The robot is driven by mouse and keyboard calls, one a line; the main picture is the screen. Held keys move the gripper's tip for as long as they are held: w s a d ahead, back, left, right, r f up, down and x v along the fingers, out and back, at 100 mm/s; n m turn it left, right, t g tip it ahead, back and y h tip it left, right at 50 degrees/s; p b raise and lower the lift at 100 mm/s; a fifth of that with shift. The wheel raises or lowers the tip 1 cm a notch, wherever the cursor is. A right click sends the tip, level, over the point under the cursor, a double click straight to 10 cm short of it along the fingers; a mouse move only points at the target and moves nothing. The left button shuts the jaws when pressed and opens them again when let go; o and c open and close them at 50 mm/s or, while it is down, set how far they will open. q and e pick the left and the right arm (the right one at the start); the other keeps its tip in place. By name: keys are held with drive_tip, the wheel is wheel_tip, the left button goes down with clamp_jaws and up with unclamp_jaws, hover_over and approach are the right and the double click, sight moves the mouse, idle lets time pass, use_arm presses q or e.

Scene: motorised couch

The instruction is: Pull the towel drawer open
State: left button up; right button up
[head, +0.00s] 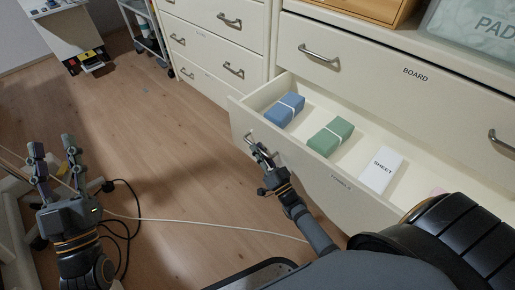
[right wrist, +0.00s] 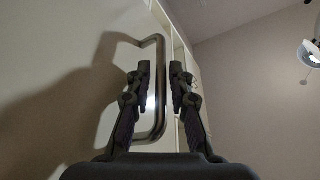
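The towel drawer (head: 241,118) is a cream drawer, pulled out from its cabinet, with its inside showing. Its front label (head: 340,184) is small and hard to read. A blue folded towel (head: 284,110) and a green folded towel (head: 331,137), each with a white band, lie inside. My right gripper (head: 262,152) is at the handle on the drawer front. My left gripper (head: 52,160) is open and empty over the floor at the left.
A white packet marked SHEET (head: 380,170) lies in the drawer. A shut drawer marked BOARD (head: 400,80) is above it. More shut drawers (head: 210,60) stand to the left. A cable (head: 128,212) lies on the wooden floor, which is clear in the middle.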

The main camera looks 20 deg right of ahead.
drive_tip(key=v, duration=1.1)
